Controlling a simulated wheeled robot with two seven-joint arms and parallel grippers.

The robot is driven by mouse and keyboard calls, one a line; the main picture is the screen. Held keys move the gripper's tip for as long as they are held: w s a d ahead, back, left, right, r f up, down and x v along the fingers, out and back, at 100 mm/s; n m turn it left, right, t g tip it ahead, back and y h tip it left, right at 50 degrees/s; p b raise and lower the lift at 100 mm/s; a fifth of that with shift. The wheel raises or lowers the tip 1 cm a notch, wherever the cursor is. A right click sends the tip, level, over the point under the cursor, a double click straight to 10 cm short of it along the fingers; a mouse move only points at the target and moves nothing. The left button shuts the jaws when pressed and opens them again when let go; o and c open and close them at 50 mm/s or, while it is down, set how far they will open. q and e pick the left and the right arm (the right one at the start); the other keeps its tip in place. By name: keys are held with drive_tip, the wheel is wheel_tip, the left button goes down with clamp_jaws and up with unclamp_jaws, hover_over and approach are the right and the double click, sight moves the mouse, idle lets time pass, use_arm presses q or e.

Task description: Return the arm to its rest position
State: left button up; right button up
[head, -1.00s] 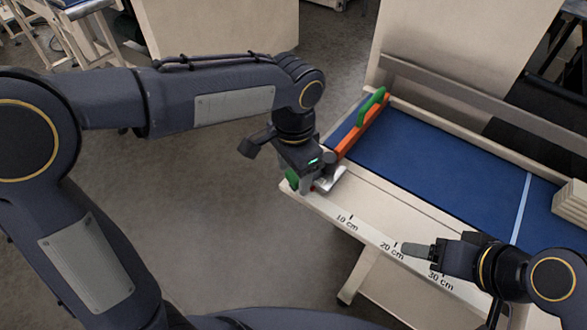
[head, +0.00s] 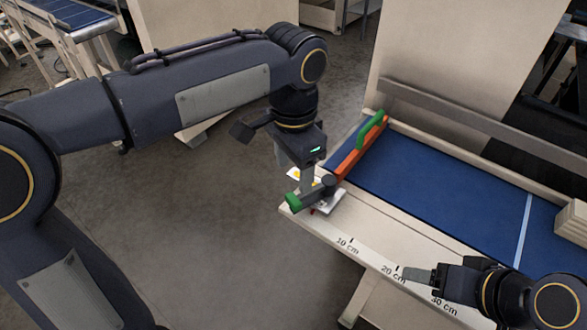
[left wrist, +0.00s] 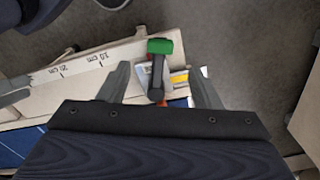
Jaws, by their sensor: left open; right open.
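My left gripper (head: 300,176) is open above the near left corner of the bench. In the left wrist view its two fingers (left wrist: 160,86) stand wide apart, with a dark lever (left wrist: 157,78) showing between them. The lever has a green grip (left wrist: 159,46), which also shows in the head view (head: 293,202). Nothing is held, and I cannot tell exactly how high the fingers are above the lever. My right gripper (head: 418,275) is at the bench's front edge, over the printed scale; its fingers look close together from this angle.
The bench has a blue bed (head: 430,175), a cream front rail (head: 375,262) marked in cm and an orange bar (head: 358,150) with a green handle (head: 371,130). A pale stack (head: 572,220) is at the right. Open floor (head: 215,240) lies left of the bench.

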use_arm(q)
drive_tip(key=s+a+f+n+t+h, duration=0.1)
drive_tip(key=s+a+n, duration=0.15)
drive_tip(key=a, duration=0.35)
drive_tip(key=s+a+n+t+h, duration=0.1)
drive_tip(key=s+a+n+h, duration=0.15)
drive_tip(key=a, duration=0.35)
drive_tip(key=s+a+f+n+t, duration=0.3)
drive_tip(key=s+f+n, duration=0.4)
drive_tip(key=s, duration=0.3)
drive_tip(key=shift+s+a+t, duration=0.15)
drive_tip(key=shift+a+t, duration=0.15)
drive_tip(key=shift+a, duration=0.5)
